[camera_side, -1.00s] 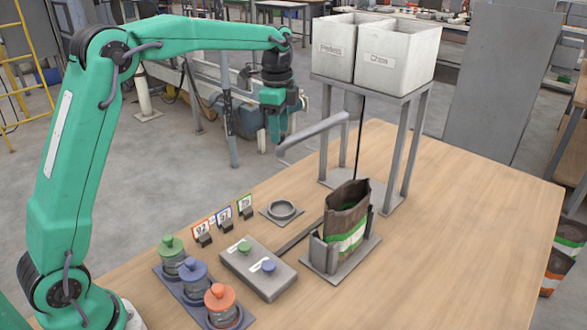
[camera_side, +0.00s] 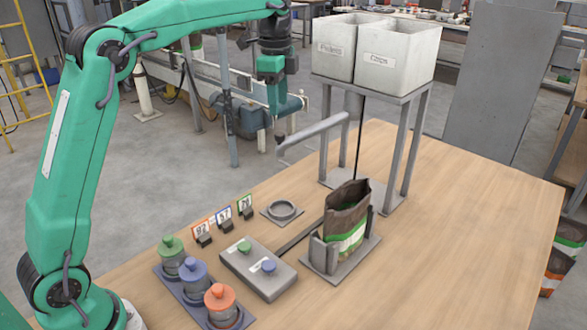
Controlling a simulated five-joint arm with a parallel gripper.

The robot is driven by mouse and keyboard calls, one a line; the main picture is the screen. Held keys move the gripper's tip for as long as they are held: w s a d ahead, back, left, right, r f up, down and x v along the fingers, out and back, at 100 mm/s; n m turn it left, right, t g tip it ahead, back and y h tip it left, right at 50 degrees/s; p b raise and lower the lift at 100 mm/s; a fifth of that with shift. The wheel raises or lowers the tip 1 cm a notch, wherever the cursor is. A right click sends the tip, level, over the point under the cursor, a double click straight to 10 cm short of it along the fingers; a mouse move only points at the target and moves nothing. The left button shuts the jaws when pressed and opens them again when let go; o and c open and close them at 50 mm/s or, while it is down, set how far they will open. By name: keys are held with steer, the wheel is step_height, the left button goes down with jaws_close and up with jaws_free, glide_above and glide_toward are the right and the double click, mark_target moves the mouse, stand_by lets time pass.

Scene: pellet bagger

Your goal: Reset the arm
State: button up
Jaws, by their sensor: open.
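My arm is green with black joints and reaches over from the left. My gripper (camera_side: 279,138) hangs high above the far edge of the table, left of the hopper stand, near the end of the grey chute arm (camera_side: 313,136). It holds nothing that I can see; its fingers are small in this view. An open brown, white and green bag (camera_side: 347,222) stands upright in a grey holder (camera_side: 340,268) on the table, well below and right of my gripper.
Two bins (camera_side: 396,58) labelled Pellets and Chips sit on a grey stand. A button box (camera_side: 258,272), a round grey ring (camera_side: 282,210), several numbered cards (camera_side: 223,216) and a rack with green, blue and orange-topped weights (camera_side: 194,279) occupy the front left. The table's right side is clear.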

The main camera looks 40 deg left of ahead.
steer(key=shift+s, duration=0.15)
steer(key=s+d+r+n+t, duration=0.25)
steer(key=s+n, duration=0.35)
steer(key=s, duration=0.9)
steer(key=s+f+n+t, duration=0.2)
steer(key=s+f+n, duration=0.4)
steer(key=s, duration=0.8)
step_height(320, 180, down, 3)
steer(key=shift+s+d+r+n+t, duration=0.25)
steer(key=shift+d+n+t, duration=0.1)
steer(key=shift+d+n, duration=0.1)
